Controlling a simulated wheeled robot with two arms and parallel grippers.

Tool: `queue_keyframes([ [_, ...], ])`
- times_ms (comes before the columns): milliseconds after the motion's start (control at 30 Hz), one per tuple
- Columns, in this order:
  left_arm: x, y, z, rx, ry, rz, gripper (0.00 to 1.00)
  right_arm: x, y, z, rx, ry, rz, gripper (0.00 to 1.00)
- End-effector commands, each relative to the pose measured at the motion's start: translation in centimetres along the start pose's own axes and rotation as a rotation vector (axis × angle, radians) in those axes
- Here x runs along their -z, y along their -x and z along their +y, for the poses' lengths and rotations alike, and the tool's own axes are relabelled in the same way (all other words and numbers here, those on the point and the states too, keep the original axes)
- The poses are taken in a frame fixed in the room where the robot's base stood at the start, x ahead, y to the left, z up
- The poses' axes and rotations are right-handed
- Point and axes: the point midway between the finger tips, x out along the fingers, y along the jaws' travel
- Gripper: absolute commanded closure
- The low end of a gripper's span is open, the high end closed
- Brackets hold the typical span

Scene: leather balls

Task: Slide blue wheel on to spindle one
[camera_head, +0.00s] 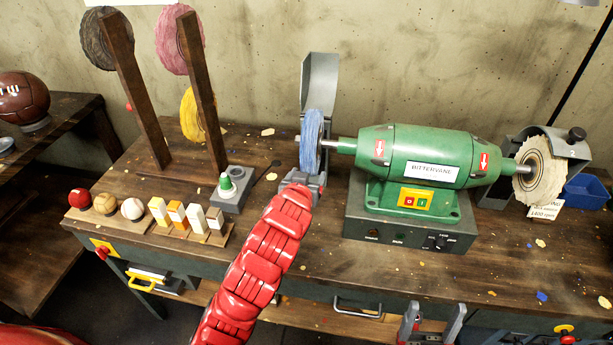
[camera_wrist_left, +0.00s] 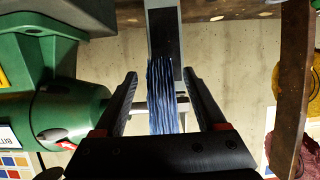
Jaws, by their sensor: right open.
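The blue wheel (camera_head: 311,141) sits upright around the left spindle (camera_head: 341,144) of the green grinder (camera_head: 420,160). In the left wrist view the blue wheel (camera_wrist_left: 161,95) stands between my left fingers, with the spindle (camera_wrist_left: 139,108) showing on both sides of it. My left gripper (camera_head: 305,182) is just below the wheel in the head view. In the wrist view my left gripper (camera_wrist_left: 160,76) is open, with a gap between each finger and the wheel. My right gripper (camera_head: 433,315) is open and empty at the bottom of the head view.
A grey guard (camera_head: 320,82) stands behind the blue wheel. A pale wheel (camera_head: 541,171) is on the right spindle. Wooden posts (camera_head: 198,75) carry a yellow wheel (camera_head: 190,114) and a pink wheel (camera_head: 172,40). Balls and bars (camera_head: 132,208) line the bench's front left.

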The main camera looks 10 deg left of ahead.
Motion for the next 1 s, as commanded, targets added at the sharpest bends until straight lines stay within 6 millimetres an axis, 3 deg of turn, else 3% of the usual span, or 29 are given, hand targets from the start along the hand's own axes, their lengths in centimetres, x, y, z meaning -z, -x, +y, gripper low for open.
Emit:
queue_keyframes([
  [367,-0.1,0.4,-0.1,0.001,0.0,-0.001,0.25,0.0,0.1,0.0,0.0,0.0,0.0,0.25],
  [567,0.0,3.1,-0.1,0.001,0.0,0.003,0.25,-0.1,0.3,0.0,0.0,0.0,0.0,0.25],
  [633,0.9,3.8,0.1,-0.004,0.003,-0.007,0.25,0.4,-2.6,0.1,0.0,0.0,0.0,0.25],
  [1000,0.8,6.9,0.0,-0.001,0.0,-0.009,0.25,1.8,-10.3,0.5,0.0,0.0,0.0,0.25],
])
